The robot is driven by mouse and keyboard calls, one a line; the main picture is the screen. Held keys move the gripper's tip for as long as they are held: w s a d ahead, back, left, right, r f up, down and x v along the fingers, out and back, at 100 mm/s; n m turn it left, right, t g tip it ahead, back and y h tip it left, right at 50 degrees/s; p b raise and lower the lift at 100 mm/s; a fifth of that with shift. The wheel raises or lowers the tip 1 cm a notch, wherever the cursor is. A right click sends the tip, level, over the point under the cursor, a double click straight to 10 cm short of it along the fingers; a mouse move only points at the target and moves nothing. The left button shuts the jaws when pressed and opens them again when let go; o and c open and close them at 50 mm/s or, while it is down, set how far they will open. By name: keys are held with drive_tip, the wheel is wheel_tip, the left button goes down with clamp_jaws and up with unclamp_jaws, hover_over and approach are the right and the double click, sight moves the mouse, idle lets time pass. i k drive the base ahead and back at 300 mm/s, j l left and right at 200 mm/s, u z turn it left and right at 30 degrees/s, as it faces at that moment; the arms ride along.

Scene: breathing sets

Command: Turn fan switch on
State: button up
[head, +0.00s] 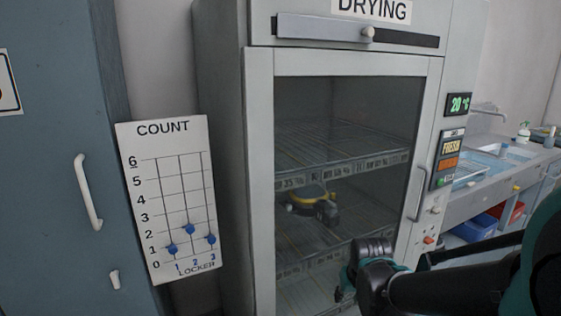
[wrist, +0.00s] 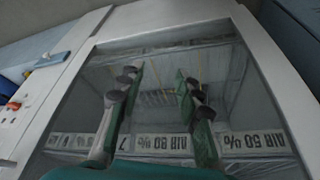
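A grey drying cabinet (head: 222,150) labelled DRYING stands in the middle of the head view. Its right front strip carries a green 20 °C display (head: 458,105), a label panel (head: 447,158), and small controls below. One control is a red-orange switch (head: 429,240), which also shows at the left edge of the wrist view (wrist: 14,105). No fan label is readable, so I cannot tell which control is the fan switch. My gripper (head: 350,280) is in front of the glass door, left of these controls. In the wrist view its two fingers (wrist: 160,95) are apart with nothing between them.
The glass door (head: 345,110) is shut, with a vertical handle (head: 418,193) beside the control strip. A mask-like item (head: 307,195) lies on a rack inside. A COUNT board (head: 168,200) and blue locker (head: 50,170) are at left; a sink counter (head: 490,170) is at right.

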sight(436, 209)
drive_tip(key=i+l+u, duration=0.15)
drive_tip(key=l+u, duration=0.25)
drive_tip(key=l, duration=0.7)
drive_tip(key=l+u, duration=0.45)
drive_tip(key=l, duration=1.5)
drive_tip(key=k+l, duration=0.15)
drive_tip(key=l, duration=0.65)
